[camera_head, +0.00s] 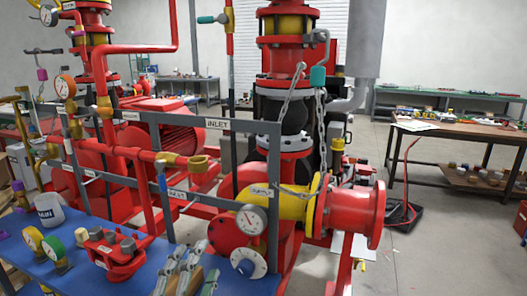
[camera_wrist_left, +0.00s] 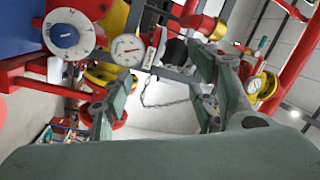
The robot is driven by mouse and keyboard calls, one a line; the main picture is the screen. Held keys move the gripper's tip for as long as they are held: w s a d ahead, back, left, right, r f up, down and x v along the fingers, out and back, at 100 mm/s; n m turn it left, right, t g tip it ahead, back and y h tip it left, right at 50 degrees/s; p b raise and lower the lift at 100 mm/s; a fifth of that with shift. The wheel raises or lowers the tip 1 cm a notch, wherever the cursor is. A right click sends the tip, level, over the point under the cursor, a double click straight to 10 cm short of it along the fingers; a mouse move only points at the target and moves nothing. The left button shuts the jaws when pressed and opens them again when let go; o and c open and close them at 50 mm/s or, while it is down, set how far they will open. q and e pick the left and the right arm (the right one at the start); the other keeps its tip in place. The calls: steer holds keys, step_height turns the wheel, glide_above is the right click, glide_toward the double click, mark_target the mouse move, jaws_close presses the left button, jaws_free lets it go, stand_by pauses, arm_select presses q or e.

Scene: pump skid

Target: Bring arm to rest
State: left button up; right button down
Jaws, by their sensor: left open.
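My left gripper (camera_head: 188,262) shows at the bottom of the head view, low in front of the pump skid and over the blue surface (camera_head: 75,240). In the left wrist view its two grey-green fingers (camera_wrist_left: 163,75) stand apart, with nothing between them. The gripper is open and empty. A white dial (camera_head: 247,262) and a round gauge (camera_head: 251,220) are to its right in the head view; both also show at the upper left of the wrist view. My right gripper is not in view.
A red and yellow flanged pipe (camera_head: 335,212) and a hanging chain (camera_head: 321,130) are at the right of the skid. A grey frame with labels (camera_head: 228,124) crosses it. Gauges and a red fitting (camera_head: 118,255) are on the blue surface. The floor at right (camera_head: 445,255) is mostly clear.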

arm_select(q)
steer(key=s+a+f+n+g+y, duration=0.2)
steer(key=f+n+g, duration=0.1)
steer(key=f, duration=0.3)
steer(key=s+a+f+n+g+y, duration=0.1)
steer(key=s+a+f+n+g, duration=0.15)
steer(key=f, duration=0.45)
steer(key=s+a+f+n+g, duration=0.2)
steer(key=s+f+n+g, duration=0.25)
steer(key=s+f, duration=0.5)
steer(key=s+a+f+n+g, duration=0.25)
steer(key=s+f+g, duration=0.35)
steer(key=s+f, duration=0.35)
steer(key=s+f+g, duration=0.1)
steer(key=s+f, duration=0.1)
steer(key=f, duration=1.1)
steer(key=s+f, duration=0.2)
steer(key=f, duration=1.2)
steer(key=s+a+f+g, duration=0.1)
steer(key=s+a+f, duration=0.1)
steer(key=s+f, duration=1.1)
steer(key=s, duration=0.2)
steer(key=shift+s+f, duration=0.25)
steer(key=shift+s, duration=0.05)
